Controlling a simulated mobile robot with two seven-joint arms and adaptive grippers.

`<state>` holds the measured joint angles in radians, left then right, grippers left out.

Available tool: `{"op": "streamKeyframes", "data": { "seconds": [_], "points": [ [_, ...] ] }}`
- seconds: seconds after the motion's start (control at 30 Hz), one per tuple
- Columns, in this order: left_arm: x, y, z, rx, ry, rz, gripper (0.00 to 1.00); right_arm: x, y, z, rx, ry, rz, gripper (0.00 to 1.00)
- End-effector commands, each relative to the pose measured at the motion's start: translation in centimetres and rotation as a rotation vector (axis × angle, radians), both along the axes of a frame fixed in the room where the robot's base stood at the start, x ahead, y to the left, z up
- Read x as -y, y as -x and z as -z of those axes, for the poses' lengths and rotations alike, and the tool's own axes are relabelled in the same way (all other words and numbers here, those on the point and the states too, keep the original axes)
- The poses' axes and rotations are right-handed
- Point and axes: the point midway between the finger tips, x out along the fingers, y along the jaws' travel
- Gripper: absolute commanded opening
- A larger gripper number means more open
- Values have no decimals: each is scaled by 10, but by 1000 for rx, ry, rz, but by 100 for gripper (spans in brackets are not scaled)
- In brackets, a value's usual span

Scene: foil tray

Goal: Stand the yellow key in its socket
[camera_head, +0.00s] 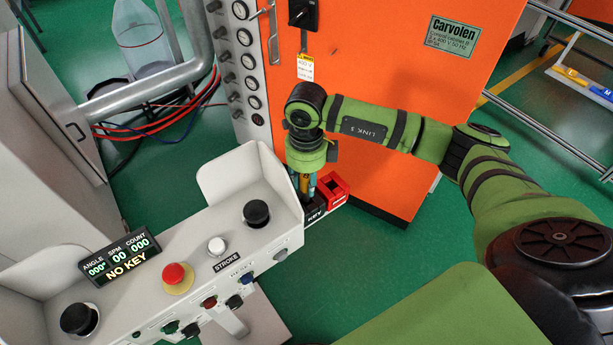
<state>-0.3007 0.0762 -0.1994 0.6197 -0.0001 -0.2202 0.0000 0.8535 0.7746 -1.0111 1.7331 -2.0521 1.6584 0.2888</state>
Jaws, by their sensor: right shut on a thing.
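My right gripper (308,186) points down at the right end of the grey control console (232,212). It is shut on the yellow key (304,182), of which only a small yellow part shows between the fingers. Directly below is a dark block lettered KEY (316,214), beside a red block (335,188). The socket opening is hidden by the gripper, and I cannot tell whether the key's lower end touches it. A display (119,255) on the console reads NO KEY. My left gripper is not in view.
The console carries a red button (177,275), black knobs (256,212) and a raised side guard (252,180) close left of my gripper. An orange cabinet (400,90) stands just behind my right arm. Green floor (370,240) lies open to the right.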

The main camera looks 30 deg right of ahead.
Motion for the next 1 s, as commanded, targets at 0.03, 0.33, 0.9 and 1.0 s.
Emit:
{"op": "streamKeyframes", "data": {
  "seconds": [0.03,0.33,0.9,1.0],
  "points": [
    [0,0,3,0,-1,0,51,0,0,5,-1,0,0,0],
    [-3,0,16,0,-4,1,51,0,0,24,-1,0,-2,0],
    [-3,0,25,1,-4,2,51,0,0,33,0,0,0,0],
    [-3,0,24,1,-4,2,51,0,0,33,0,0,0,59]
  ]
}}
